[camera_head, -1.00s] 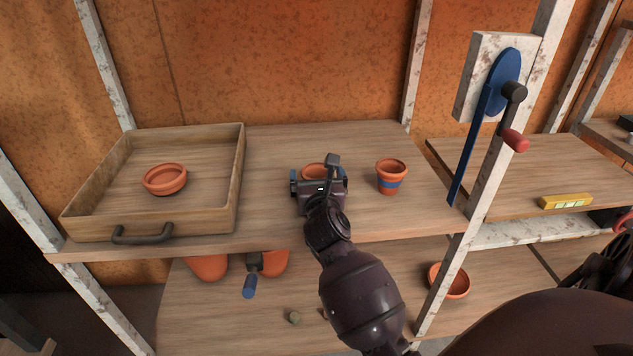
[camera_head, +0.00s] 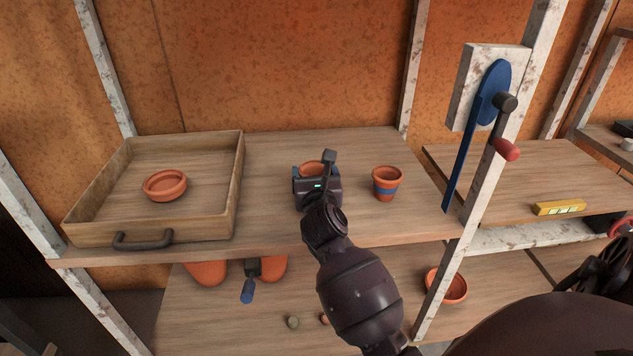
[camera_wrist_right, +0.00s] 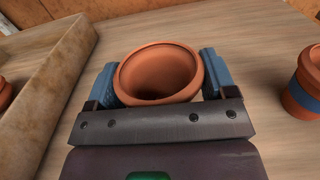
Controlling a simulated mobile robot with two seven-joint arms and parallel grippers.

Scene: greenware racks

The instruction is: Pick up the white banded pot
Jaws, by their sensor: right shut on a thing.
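My right gripper (camera_head: 317,180) is over the middle of the upper shelf, shut on a terracotta pot (camera_head: 311,168). In the right wrist view the gripper (camera_wrist_right: 160,82) has its blue finger pads on opposite sides of the pot (camera_wrist_right: 158,75), below its rim. The pot is upright and looks empty. Its lower wall is hidden by the gripper, so I see no white band on it. A terracotta pot with a blue band (camera_head: 386,184) stands to the right, apart from the gripper. My left gripper is not in view.
A wooden tray (camera_head: 232,190) holding a shallow terracotta dish (camera_head: 165,185) stands left on the upper shelf (camera_head: 275,150). A white post (camera_head: 490,160) with a blue lever (camera_head: 470,130) rises at right. Several pots sit on the lower shelf. Shelf behind the held pot is clear.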

